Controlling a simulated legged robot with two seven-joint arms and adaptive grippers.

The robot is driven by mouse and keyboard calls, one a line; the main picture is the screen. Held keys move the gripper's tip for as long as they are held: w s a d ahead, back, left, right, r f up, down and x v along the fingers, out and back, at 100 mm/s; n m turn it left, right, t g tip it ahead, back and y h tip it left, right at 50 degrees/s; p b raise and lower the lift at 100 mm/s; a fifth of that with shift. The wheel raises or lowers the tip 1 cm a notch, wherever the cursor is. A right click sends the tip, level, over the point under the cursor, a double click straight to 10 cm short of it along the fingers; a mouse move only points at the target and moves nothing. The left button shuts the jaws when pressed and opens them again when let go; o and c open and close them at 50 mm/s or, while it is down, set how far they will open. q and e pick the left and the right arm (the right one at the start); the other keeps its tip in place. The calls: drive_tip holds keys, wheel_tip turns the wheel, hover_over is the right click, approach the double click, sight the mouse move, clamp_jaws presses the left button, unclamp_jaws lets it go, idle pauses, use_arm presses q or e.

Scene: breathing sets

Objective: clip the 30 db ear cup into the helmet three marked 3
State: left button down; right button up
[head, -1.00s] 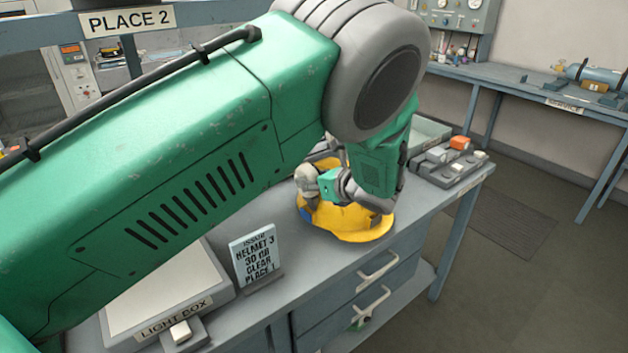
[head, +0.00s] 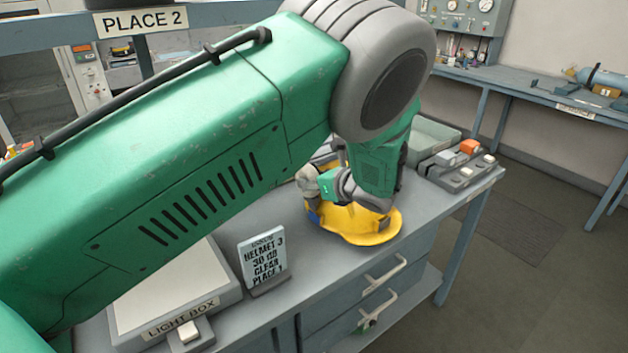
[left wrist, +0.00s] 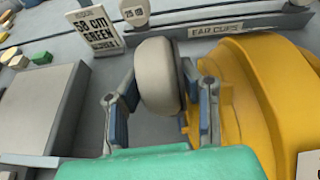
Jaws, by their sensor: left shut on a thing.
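A yellow helmet (head: 358,226) stands on the bench below my left forearm in the head view. Its large yellow shell (left wrist: 262,95) fills the right of the left wrist view. My left gripper (left wrist: 160,82) is shut on a pale grey ear cup (left wrist: 156,72) with a dark rim, held upright beside the shell. I cannot tell whether cup and helmet touch. In the head view the ear cup (head: 308,178) shows at the left gripper (head: 322,184), partly hidden. The helmet's number cannot be read; a white tag (left wrist: 310,166) is cut off. My right gripper is not in view.
A card (head: 263,258) reading helmet 3, 30 dB, clear, place 1 stands near the light box (head: 170,290). A switch block (head: 458,168) and a shallow tray (head: 432,138) lie beyond the helmet. An ear cups label (left wrist: 215,29) is behind the gripper.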

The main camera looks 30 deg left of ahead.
sight(318, 194)
use_arm(q)
drive_tip(key=shift+d, duration=0.1)
drive_tip(key=shift+w+d+r, duration=0.1)
drive_tip(key=shift+d, duration=0.65)
drive_tip(key=shift+a, duration=0.1)
drive_tip(key=shift+f+b, duration=1.35)
drive_tip(key=shift+f, duration=0.5)
idle(0.4)
drive_tip(key=c, duration=1.1)
unclamp_jaws()
drive_tip(key=shift+a, duration=0.1)
